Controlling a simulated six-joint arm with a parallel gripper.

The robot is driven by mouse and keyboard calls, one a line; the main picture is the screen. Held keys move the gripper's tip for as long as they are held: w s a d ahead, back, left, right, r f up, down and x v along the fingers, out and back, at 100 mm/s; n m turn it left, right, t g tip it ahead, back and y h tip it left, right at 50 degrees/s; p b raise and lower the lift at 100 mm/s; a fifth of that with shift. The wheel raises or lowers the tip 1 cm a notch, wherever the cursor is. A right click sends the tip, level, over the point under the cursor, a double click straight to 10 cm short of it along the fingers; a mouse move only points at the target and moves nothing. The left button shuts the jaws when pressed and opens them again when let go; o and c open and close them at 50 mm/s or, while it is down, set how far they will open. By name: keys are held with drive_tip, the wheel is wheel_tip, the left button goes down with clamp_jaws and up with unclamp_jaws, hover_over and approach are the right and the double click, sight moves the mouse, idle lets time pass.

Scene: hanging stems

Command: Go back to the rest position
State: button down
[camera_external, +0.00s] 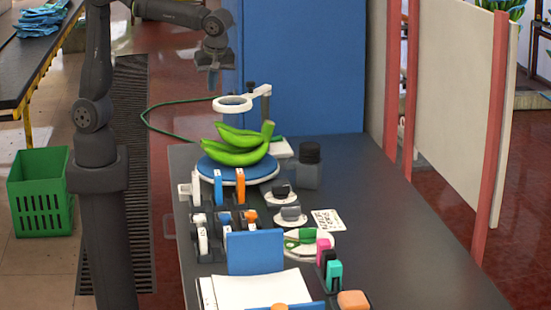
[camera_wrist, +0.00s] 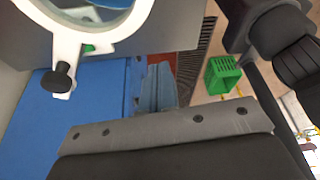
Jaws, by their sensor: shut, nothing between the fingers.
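My gripper (camera_external: 212,82) hangs in the air at the top of the external view, left of the blue panel and above the back left of the table. It is shut and empty. In the wrist view its grey mount fills the lower part, and the bluish-grey fingers (camera_wrist: 157,88) show beyond it. The table (camera_external: 400,240) is dark. On it, a bunch of green bananas (camera_external: 240,145) lies on a round blue-topped stand (camera_external: 208,172), well below and apart from my gripper. No hanging stem is clearly visible.
A white ring on a stand (camera_external: 233,103) rises behind the bananas; it looms close at the wrist view's upper left (camera_wrist: 60,35). A blue panel (camera_external: 300,65) stands behind. A green crate (camera_external: 40,190) is on the floor at left. Several small tools and papers (camera_external: 262,290) crowd the table's left side.

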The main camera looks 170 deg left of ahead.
drive_tip(key=w+a+f, duration=0.2)
drive_tip(key=w, duration=0.1)
drive_tip(key=s+a+m+y, duration=0.1)
drive_tip(key=s+m, duration=0.5)
drive_tip(key=s, duration=0.5)
drive_tip(key=s+a+m+t+y, duration=0.1)
drive_tip(key=s+m+y, duration=0.1)
drive_tip(key=s+m, duration=0.4)
drive_tip(key=shift+s+a+y, duration=0.25)
drive_tip(key=shift+s+y, duration=0.05)
drive_tip(key=shift+s, duration=2.45)
